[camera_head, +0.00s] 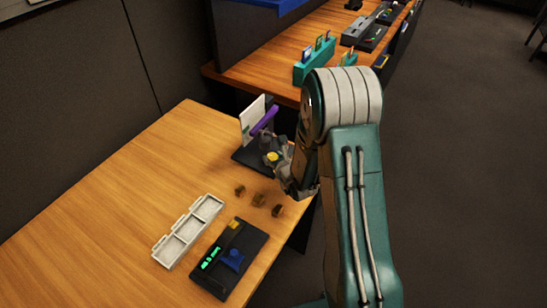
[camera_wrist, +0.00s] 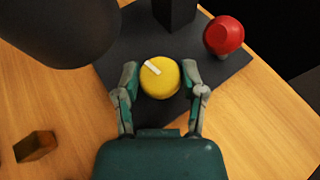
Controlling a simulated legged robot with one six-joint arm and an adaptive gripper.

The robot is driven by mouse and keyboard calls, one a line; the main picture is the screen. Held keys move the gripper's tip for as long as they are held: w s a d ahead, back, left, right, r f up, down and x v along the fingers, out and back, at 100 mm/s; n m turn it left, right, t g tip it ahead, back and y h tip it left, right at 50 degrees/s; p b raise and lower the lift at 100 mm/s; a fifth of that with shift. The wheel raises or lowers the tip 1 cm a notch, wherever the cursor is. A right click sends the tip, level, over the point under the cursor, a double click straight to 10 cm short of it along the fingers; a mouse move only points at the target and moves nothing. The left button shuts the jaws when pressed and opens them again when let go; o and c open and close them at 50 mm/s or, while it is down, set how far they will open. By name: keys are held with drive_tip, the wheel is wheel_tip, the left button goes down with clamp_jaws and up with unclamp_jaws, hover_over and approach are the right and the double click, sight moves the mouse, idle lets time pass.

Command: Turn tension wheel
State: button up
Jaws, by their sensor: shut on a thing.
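A yellow round wheel (camera_wrist: 160,80) with a white mark on its top sits on a dark base plate (camera_wrist: 222,85) in the wrist view. The white mark points to the upper left. My gripper (camera_wrist: 160,82) is shut on the wheel, with one finger at its left side and one at its right. In the head view the wheel (camera_head: 272,156) shows as a small yellow spot at my gripper (camera_head: 275,160). A red ball-like knob (camera_wrist: 224,35) stands on the same plate, to the upper right of the wheel. The wheel's lower side is hidden.
A white panel (camera_head: 250,118) and a purple bar (camera_head: 264,120) rise behind my gripper. A white compartment tray (camera_head: 188,231) and a black device (camera_head: 231,258) lie nearer. The table's left side is clear.

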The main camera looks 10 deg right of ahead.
drive_tip(key=shift+w+r, duration=0.1)
idle(0.3)
drive_tip(key=o, duration=0.8)
drive_tip(key=shift+o, duration=0.2)
drive_tip(key=v, duration=1.1)
drive_tip(key=shift+s+a, duration=0.1)
drive_tip(key=shift+s, duration=0.35)
